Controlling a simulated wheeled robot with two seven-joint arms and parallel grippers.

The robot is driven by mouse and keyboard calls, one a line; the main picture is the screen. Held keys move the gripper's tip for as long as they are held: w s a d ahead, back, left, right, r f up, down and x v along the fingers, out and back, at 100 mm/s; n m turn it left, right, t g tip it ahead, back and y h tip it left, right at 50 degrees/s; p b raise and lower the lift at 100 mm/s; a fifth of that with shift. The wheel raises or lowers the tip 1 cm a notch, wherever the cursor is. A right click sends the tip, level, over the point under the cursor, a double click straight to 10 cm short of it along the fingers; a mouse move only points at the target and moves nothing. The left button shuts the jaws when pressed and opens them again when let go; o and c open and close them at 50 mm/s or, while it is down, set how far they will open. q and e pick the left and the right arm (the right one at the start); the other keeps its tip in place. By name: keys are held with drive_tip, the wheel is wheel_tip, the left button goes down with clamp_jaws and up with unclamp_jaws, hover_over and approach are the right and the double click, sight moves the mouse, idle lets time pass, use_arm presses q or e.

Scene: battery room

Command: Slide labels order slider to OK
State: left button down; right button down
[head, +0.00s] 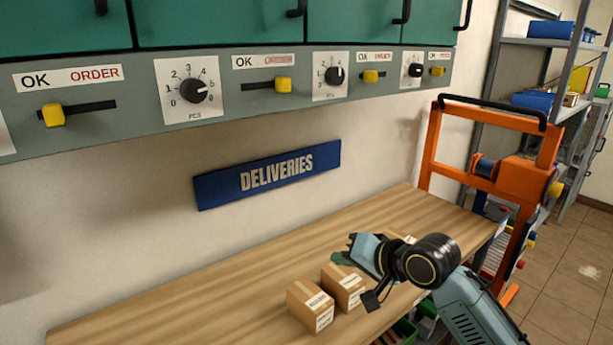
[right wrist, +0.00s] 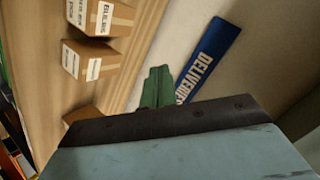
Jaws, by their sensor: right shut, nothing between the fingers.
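Several order sliders with yellow knobs run along the grey panel under the green cabinets; no name reading "labels" is legible, so I cannot tell which is the labels one. The leftmost slider knob (head: 52,115) sits at the left, OK end of its slot. The second slider knob (head: 283,84) is at the right, ORDER end.
Numbered dials (head: 194,91) sit between the sliders. A blue DELIVERIES sign (head: 268,174) is on the wall. Small cardboard boxes (head: 310,306) stand on the wooden bench (head: 180,312) near my right gripper. An orange frame (head: 463,158) stands beyond the bench. The bench's left part is clear.

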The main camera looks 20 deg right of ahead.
sight(283, 84)
drive_tip(key=w+d+r+m+t+y, duration=0.1)
drive_tip(key=d+r+m+t+y, duration=0.1)
drive_tip(key=r, duration=1.4)
drive_tip(key=w+d+r+m+t+y, duration=0.2)
drive_tip(key=r+m, duration=0.1)
drive_tip(key=r, duration=1.3)
drive_tip(key=shift+w+d+m+y, duration=0.3)
drive_tip(key=shift+d, duration=0.1)
drive_tip(key=shift+w+a+r, duration=0.1)
drive_tip(key=p+x, duration=0.1)
drive_tip(key=x, duration=0.5)
drive_tip(key=p+x, duration=0.1)
drive_tip(key=x, duration=0.2)
drive_tip(key=shift+r+p, duration=0.25)
drive_tip(key=shift+p, duration=0.05)
drive_tip(key=a, duration=0.3)
drive_tip(key=shift+a+f+p, duration=0.1)
drive_tip(key=shift+f+p, duration=0.05)
drive_tip(key=shift+p, duration=0.2)
drive_tip(key=shift+s+a, duration=0.35)
drive_tip(key=shift+a, duration=0.1)
